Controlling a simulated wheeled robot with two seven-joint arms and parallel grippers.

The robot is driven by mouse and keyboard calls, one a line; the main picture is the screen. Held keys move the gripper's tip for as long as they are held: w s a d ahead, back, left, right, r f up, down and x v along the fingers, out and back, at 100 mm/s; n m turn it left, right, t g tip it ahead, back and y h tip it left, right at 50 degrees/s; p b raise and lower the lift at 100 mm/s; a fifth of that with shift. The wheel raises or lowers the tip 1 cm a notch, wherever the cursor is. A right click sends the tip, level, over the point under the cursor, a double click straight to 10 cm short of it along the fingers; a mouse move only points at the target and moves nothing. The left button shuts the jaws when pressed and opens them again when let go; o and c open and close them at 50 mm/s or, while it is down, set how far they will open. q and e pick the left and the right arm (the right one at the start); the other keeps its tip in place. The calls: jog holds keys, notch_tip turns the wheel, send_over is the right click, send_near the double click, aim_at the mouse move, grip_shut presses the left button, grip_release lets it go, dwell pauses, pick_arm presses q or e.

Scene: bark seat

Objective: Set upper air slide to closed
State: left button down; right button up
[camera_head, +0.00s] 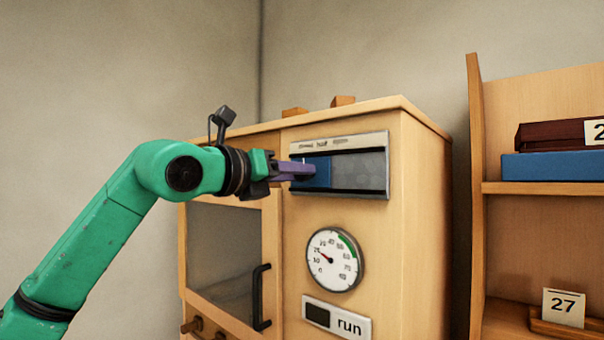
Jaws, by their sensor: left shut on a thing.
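The upper air slide is a blue plate (319,173) in a metal-framed slot (387,190) high on the front of a wooden cabinet (423,220). The blue plate fills the left part of the slot; the right part shows grey. Lettering runs along the top of the frame, too small to read surely. My left gripper (308,172) reaches in from the left and is shut at the blue plate, apparently on its handle, which the fingers hide. My right gripper is not in view.
A round gauge (335,260) and a "run" sign (337,317) sit below the slot. A door with a black handle (262,297) is at the lower left. Shelves (540,188) with a blue box (553,165) stand at the right.

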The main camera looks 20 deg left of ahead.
pick_arm(q)
jog(key=shift+a+r, duration=0.1)
jog(key=shift+r, duration=0.05)
jog(key=c, duration=0.6)
grip_release()
jog(key=shift+a, duration=0.1)
jog(key=shift+o, duration=0.4)
jog(key=shift+w+a, duration=0.15)
jog(key=shift+w, duration=0.05)
jog(key=shift+f, duration=0.2)
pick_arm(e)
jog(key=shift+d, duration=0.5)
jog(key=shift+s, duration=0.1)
